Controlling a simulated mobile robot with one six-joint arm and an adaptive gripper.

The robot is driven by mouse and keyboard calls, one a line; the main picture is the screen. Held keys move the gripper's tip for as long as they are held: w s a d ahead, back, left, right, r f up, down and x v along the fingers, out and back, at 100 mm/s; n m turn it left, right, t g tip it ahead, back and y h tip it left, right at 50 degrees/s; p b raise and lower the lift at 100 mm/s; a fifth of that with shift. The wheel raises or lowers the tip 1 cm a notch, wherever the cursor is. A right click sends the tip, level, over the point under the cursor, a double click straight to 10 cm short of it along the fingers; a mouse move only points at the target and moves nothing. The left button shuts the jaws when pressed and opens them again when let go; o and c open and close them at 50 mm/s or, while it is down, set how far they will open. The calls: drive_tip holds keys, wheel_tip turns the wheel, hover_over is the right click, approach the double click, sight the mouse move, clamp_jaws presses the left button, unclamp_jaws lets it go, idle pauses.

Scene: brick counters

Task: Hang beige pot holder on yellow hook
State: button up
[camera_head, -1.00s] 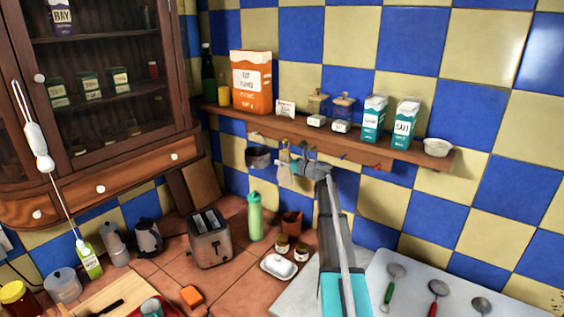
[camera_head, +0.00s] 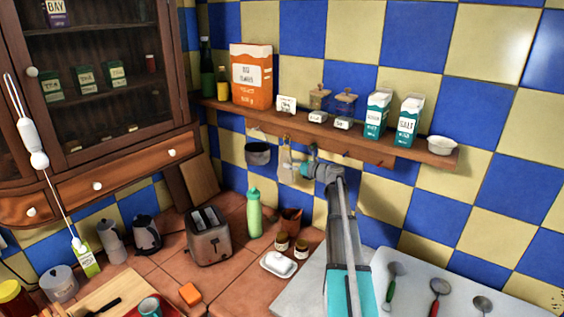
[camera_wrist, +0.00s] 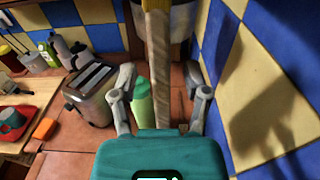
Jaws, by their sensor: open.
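The beige pot holder (camera_head: 286,164) hangs below the wooden shelf, close to the wall, in the head view. Its top is at a small yellowish hook (camera_head: 287,138); the exact contact is too small to tell. My gripper (camera_head: 301,169) is just right of the pot holder, apart from it or barely reaching its edge. In the wrist view my gripper (camera_wrist: 161,85) has its two fingers spread wide. The pot holder shows edge-on there as a tan strip (camera_wrist: 157,65) ahead of and between the fingers, which do not close on it.
The shelf (camera_head: 330,135) holds an orange box, jars, cartons and a bowl. A dark pot (camera_head: 258,154) hangs left of the pot holder. Below stand a green bottle (camera_head: 254,214), a toaster (camera_head: 209,237) and small jars. The tiled wall is close on the right.

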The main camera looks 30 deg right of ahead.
drive_tip(key=r+v, duration=0.1)
drive_tip(key=v, duration=0.7)
